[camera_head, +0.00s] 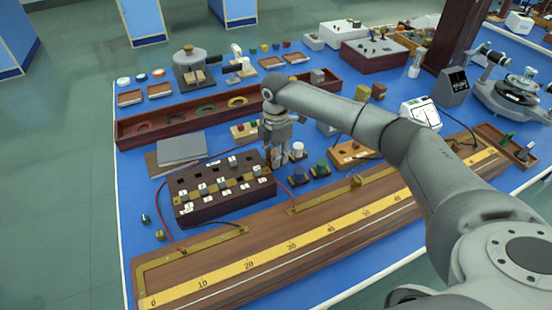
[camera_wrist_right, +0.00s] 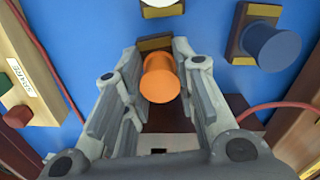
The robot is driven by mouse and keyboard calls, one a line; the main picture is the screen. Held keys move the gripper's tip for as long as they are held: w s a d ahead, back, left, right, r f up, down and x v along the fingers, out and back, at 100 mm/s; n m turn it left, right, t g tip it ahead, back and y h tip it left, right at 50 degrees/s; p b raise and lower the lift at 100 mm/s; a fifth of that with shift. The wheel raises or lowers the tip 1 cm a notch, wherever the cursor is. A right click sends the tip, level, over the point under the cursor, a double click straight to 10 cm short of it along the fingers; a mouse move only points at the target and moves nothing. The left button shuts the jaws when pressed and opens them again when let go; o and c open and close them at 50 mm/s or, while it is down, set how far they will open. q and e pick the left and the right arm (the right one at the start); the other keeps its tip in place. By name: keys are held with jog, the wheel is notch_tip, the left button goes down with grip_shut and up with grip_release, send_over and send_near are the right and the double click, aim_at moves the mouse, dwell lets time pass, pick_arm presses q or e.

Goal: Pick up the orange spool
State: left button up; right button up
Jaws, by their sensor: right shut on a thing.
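The orange spool (camera_wrist_right: 160,78) stands between the fingers of my right gripper (camera_wrist_right: 157,56) in the right wrist view. A wooden base (camera_wrist_right: 155,43) shows just beyond the spool. The gripper is shut on the spool, with one finger on each side. In the head view my right gripper (camera_head: 279,158) points down at the blue bench, just right of the dark socket box (camera_head: 225,203). It hides the orange spool there. My left gripper is not in view.
A white spool (camera_head: 298,148) and a green one (camera_head: 321,166) stand close to the gripper's right. A blue spool (camera_wrist_right: 268,47) shows in the wrist view. The long wooden scale (camera_head: 275,254) lies in front. A red wire (camera_head: 291,196) runs nearby. A long tray (camera_head: 200,112) lies behind.

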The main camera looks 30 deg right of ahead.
jog(key=shift+r, duration=0.15)
notch_tip(320, 180, up, 9)
jog(key=shift+r+b, duration=0.2)
jog(key=shift+b, duration=0.1)
jog(key=shift+r+p, duration=1.7)
jog(key=shift+p, duration=0.9)
